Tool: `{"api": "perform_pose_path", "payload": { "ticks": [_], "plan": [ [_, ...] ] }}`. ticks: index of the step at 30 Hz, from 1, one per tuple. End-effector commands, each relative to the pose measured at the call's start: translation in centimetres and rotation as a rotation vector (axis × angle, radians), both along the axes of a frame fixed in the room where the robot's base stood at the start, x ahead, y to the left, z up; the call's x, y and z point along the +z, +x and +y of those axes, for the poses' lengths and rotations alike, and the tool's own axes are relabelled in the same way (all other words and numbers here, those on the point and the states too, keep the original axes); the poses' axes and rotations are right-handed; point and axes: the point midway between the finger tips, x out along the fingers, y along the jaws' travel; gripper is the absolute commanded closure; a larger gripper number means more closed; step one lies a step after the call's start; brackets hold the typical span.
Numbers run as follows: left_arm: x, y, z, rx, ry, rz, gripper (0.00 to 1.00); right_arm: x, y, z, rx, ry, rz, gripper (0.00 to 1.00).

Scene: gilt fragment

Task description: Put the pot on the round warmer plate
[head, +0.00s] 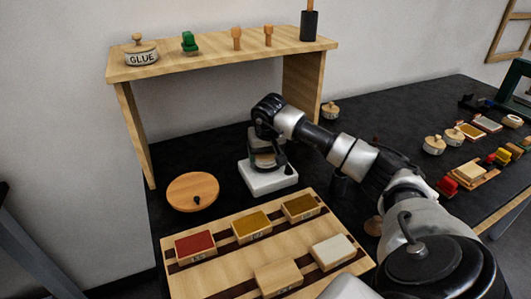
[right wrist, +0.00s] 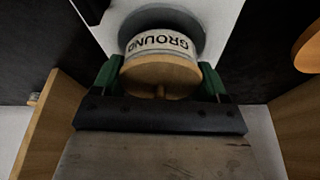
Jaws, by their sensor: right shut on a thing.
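The pot (right wrist: 160,70) is a small round white jar with a wooden lid and the word GROUND on its side. My right gripper (right wrist: 160,80) is shut on it, with green pads on both sides. The round warmer plate (right wrist: 202,36) is a dark grey disc on a white block, and the pot is over it. I cannot tell whether the pot touches the plate. In the head view my right gripper (head: 266,152) is above the white warmer base (head: 268,183) and partly hides the pot (head: 264,161). My left gripper is not in view.
A wooden disc with a black knob (head: 185,193) lies left of the warmer. A striped wooden board (head: 215,235) with coloured blocks is in front. A wooden shelf (head: 215,55) with a GLUE jar (head: 141,54) stands behind. Several small items lie at the right.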

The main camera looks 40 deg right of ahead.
Motion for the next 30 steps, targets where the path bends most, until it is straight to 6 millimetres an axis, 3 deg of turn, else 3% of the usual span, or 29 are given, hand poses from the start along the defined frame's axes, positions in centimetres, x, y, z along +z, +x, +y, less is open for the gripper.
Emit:
{"api": "perform_pose_path", "payload": {
  "ticks": [12,13,17,25,30],
  "plan": [
    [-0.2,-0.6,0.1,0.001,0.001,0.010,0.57,-0.8,0.0,-0.1,-0.001,-0.001,-0.003,0.97],
    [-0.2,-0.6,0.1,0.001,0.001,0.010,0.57,-0.8,0.0,-0.1,-0.001,-0.001,-0.002,0.23],
    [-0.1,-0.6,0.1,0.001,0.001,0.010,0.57,-0.7,0.0,-0.1,0.000,0.000,-0.001,0.03],
    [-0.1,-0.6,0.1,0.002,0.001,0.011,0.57,-0.7,0.0,-0.1,0.000,0.000,-0.001,0.01],
    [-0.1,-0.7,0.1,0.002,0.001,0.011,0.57,0.6,-0.2,0.0,0.000,-0.001,-0.004,0.01]
  ]
}}
